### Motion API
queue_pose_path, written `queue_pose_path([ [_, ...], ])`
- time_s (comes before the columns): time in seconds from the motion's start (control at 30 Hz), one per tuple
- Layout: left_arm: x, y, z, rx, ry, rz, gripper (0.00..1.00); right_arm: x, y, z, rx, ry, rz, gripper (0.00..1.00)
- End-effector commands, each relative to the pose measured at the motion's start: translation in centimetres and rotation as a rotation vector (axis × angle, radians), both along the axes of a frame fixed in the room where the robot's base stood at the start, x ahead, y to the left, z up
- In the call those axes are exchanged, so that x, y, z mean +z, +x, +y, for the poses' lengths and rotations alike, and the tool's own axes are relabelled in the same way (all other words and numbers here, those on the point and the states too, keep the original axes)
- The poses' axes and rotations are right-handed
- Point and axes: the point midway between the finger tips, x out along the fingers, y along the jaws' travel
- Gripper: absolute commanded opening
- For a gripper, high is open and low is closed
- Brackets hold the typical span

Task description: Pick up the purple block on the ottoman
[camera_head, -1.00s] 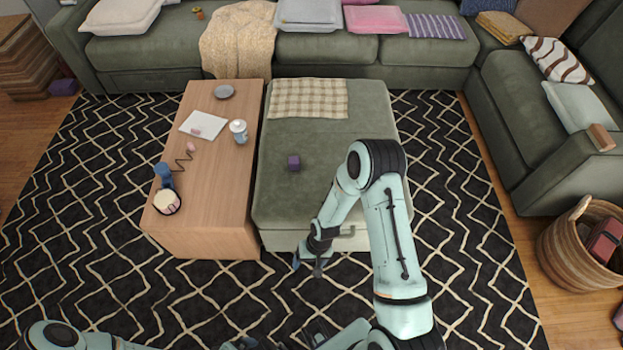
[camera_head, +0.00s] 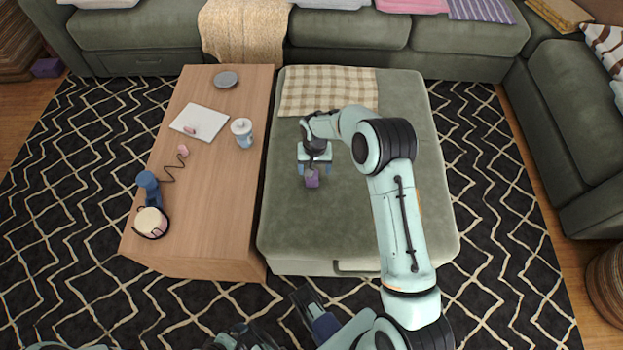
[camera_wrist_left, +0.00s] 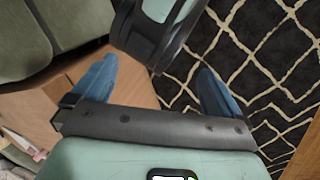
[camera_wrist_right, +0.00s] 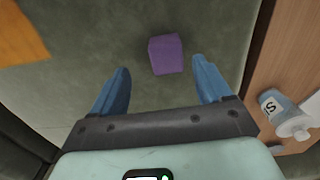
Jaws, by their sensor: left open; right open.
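The purple block (camera_head: 312,178) sits on the green ottoman (camera_head: 400,225), left of its middle. In the right wrist view the block (camera_wrist_right: 166,54) shows in the gap between the fingers, near the tip line, with nothing gripping it. My right gripper (camera_head: 315,169) is open over the ottoman, just on the far side of the block. My left gripper (camera_wrist_left: 158,68) is open and empty in its own wrist view, with the rug and wooden table beyond it.
A checked cloth (camera_head: 325,92) covers the ottoman's far end. Sofas (camera_head: 150,42) stand behind.

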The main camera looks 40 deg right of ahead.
Motion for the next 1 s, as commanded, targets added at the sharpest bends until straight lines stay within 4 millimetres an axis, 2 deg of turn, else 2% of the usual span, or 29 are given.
queue_pose_path([
  [0.27, -0.5, 0.6, 0.3, 0.007, 0.008, -0.016, 1.00, -1.8, 0.3, 0.1, 0.000, 0.001, -0.001, 0.78],
  [0.53, -1.8, 2.2, 1.1, 0.025, 0.028, -0.058, 1.00, -5.8, 0.9, 0.3, 0.000, 0.001, 0.002, 0.78],
  [0.8, -1.7, 2.4, 1.2, 0.026, 0.031, -0.064, 1.00, -6.1, 0.9, 0.3, 0.000, 0.001, -0.002, 0.78],
  [0.97, -1.7, 2.4, 1.2, 0.026, 0.031, -0.064, 1.00, -6.1, 0.9, 0.3, 0.000, 0.001, -0.002, 0.26],
  [1.0, -1.7, 2.4, 1.2, 0.026, 0.030, -0.063, 1.00, -6.1, 0.9, 0.3, 0.000, 0.001, -0.002, 0.22],
])
